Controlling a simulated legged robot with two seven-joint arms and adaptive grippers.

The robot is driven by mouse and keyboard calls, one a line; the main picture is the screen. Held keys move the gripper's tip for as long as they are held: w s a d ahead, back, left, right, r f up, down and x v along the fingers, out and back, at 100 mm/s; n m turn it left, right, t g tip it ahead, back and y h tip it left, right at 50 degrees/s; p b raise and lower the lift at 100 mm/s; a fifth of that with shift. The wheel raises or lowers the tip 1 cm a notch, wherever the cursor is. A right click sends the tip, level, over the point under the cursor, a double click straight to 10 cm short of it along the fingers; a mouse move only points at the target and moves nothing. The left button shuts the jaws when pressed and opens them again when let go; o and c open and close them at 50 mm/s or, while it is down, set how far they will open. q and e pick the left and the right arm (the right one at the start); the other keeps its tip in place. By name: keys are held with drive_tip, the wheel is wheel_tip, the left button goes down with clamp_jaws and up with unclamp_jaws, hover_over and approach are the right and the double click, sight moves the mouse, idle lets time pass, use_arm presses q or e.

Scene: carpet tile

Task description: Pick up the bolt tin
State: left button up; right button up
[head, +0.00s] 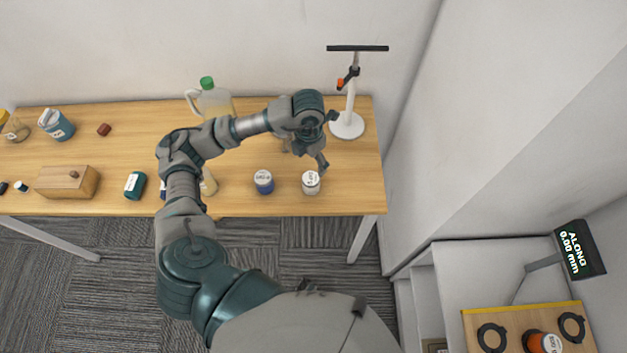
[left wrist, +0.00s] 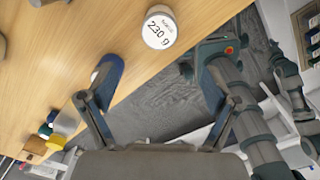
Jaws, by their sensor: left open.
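A white tin (head: 311,182) stands upright near the table's front edge, toward its right end. It also shows in the left wrist view (left wrist: 159,28), where its lid label reads 230 g; the small word above is too blurred to read surely. A blue tin (head: 263,181) with a white lid stands to its left. I cannot tell from the labels which tin is the bolt tin. My left gripper (head: 328,141) is open and empty, above and behind the white tin. In the left wrist view its spread fingers (left wrist: 160,78) stand apart from the tin.
A white stand (head: 347,124) with a clamp and dark crossbar rises at the back right. A jug (head: 214,103) with a green cap stands behind my left arm. A wooden box (head: 68,182) and teal tin (head: 135,185) are further left. An orange tin (head: 545,342) lies on a board at bottom right.

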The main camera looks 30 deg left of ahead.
sight(309, 179)
use_arm(q)
drive_tip(key=f, duration=0.9)
drive_tip(key=shift+a, duration=0.35)
drive_tip(key=shift+d+f, duration=0.2)
drive_tip(key=shift+f, duration=0.35)
drive_tip(key=f, duration=0.4)
drive_tip(key=shift+w+d+f, duration=0.15)
drive_tip(key=shift+w+f, duration=0.15)
drive_tip(key=c, duration=1.4)
drive_tip(key=shift+r, duration=0.1)
